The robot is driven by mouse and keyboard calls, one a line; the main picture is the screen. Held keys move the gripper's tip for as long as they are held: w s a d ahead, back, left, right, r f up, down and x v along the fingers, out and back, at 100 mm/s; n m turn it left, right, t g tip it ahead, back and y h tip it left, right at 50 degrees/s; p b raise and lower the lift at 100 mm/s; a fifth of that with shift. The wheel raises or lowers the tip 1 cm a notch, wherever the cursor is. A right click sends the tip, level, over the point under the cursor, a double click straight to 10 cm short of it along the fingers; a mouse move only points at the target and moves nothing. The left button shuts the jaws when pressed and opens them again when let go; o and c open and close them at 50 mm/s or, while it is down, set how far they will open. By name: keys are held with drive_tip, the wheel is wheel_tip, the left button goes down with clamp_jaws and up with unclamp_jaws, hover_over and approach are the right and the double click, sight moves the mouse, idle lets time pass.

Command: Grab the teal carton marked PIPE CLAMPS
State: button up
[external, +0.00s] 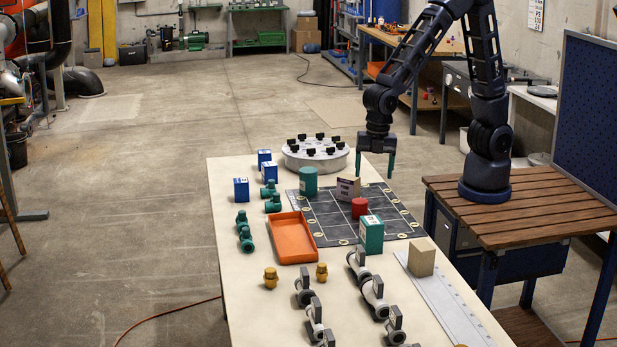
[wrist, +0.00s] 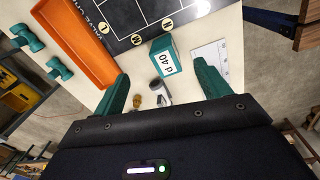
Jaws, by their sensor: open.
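The words PIPE CLAMPS cannot be read. My gripper (external: 376,166) is open and empty, with teal fingers pointing down. In the external view it hangs above the table's far right side, up and behind the carton. Its fingers frame the lower middle of the wrist view (wrist: 163,80).
A red cylinder (external: 360,208), a brown card-like block (external: 347,189) and a teal cylinder (external: 308,182) stand near the carton. An orange tray (external: 291,238) lies left. A tan block (external: 421,258) and grey valves (external: 373,297) stand nearer the camera.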

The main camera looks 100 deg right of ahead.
sight(372, 220)
drive_tip(key=a+f, duration=0.1)
drive_tip(key=f, duration=0.1)
drive_tip(key=w+a+f+n, duration=0.1)
drive_tip(key=f, duration=0.1)
drive_tip(key=a+f+n, duration=0.1)
drive_tip(key=a+f, duration=0.1)
drive_tip(key=shift+w+f+g, duration=0.1)
drive_tip(key=shift+w+g, duration=0.2)
drive_tip(key=shift+w, duration=0.05)
wheel_tip(372, 220, down, 5)
drive_tip(key=shift+a+f, duration=0.1)
drive_tip(key=shift+f, duration=0.05)
drive_tip(key=shift+s+a+f, duration=0.1)
drive_tip(key=shift+a+f, duration=0.05)
drive_tip(key=shift+f, duration=1.2)
drive_tip(key=shift+a+f, duration=0.15)
drive_tip(key=shift+f, duration=1.15)
drive_tip(key=c, duration=1.2)
